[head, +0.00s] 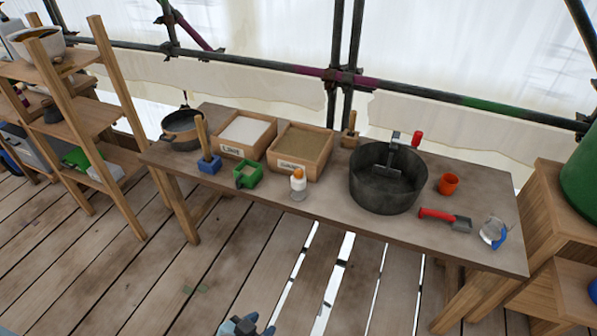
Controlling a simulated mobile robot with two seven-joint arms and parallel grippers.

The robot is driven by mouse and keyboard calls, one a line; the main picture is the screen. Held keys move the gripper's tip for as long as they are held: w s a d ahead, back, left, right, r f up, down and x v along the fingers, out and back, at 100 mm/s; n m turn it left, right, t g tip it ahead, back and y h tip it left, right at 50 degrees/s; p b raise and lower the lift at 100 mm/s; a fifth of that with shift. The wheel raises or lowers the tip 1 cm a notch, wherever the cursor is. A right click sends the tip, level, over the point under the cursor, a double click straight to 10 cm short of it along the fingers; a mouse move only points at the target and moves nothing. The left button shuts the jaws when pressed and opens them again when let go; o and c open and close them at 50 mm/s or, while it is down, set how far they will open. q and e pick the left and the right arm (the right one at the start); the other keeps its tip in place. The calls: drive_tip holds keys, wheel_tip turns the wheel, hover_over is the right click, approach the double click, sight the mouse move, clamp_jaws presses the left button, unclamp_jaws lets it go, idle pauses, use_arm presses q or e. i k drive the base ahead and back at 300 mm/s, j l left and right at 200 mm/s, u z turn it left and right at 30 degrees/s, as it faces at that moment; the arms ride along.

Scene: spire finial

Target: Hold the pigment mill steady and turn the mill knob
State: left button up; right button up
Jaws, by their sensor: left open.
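My left gripper (246,325) shows only in part at the bottom edge of the head view. It is open, well below and in front of the table, apart from the mill. My right gripper is not in view.
Shelves (80,115) stand left.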

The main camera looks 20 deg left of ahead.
sight(297, 173)
drive_tip(key=i+j+z, duration=0.1)
drive_tip(key=j, duration=0.25)
drive_tip(key=i+j, duration=0.15)
drive_tip(key=j, duration=0.25)
drive_tip(key=i+j+z, duration=0.15)
drive_tip(key=j, duration=0.2)
drive_tip(key=j+z, duration=0.1)
drive_tip(key=j, duration=0.3)
drive_tip(key=i+j, duration=0.15)
drive_tip(key=j, duration=0.25)
drive_tip(key=z, duration=0.05)
